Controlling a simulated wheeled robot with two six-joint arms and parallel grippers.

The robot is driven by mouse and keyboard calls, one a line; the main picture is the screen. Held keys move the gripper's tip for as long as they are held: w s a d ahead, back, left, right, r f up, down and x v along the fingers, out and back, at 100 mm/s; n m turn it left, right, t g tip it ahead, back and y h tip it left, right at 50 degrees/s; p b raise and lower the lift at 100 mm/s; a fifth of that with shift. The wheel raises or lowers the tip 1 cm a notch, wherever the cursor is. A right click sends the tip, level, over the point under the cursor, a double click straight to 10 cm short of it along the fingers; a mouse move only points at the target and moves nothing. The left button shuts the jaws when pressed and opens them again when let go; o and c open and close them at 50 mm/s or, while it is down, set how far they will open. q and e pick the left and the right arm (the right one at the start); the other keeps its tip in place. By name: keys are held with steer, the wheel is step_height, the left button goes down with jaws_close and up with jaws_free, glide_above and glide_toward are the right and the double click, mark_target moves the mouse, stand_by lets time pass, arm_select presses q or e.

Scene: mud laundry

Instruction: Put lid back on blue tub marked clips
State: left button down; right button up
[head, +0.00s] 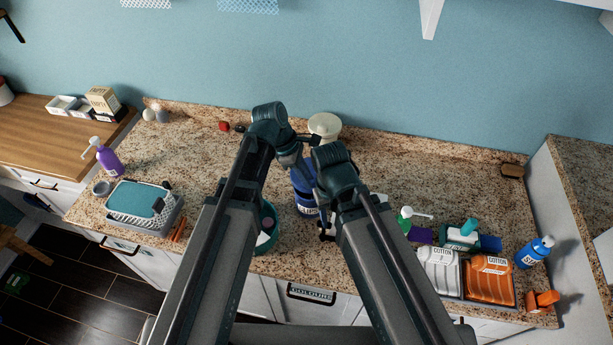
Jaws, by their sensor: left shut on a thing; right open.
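The blue tub (304,184) stands on the granite counter in the middle of the head view, partly hidden behind my arms. A pale label with small lettering shows low on its front. A cream round thing that looks like a lid (324,124) is just behind and above the tub in the picture. My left gripper (314,140) is shut at its near edge and appears to hold it. Its exact height over the counter cannot be told. My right gripper (326,232) is open, low beside the tub's right side; whether it touches the tub is unclear.
A green bowl (267,228) is partly hidden left of the tub. A teal-lined basket (137,202) and purple bottle (107,157) stand at left. Cotton-labelled containers (487,283), a green spray bottle (405,219) and a blue bottle (534,252) crowd the right. The back right counter is mostly clear.

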arm_select(q)
steer(key=shift+f+b, duration=1.7)
steer(key=shift+f, duration=0.4)
steer(key=shift+f, duration=0.1)
stand_by(0.5)
steer(key=shift+c, duration=1.3)
jaws_free()
steer(key=shift+r+p, duration=3.4)
steer(key=shift+r, duration=0.15)
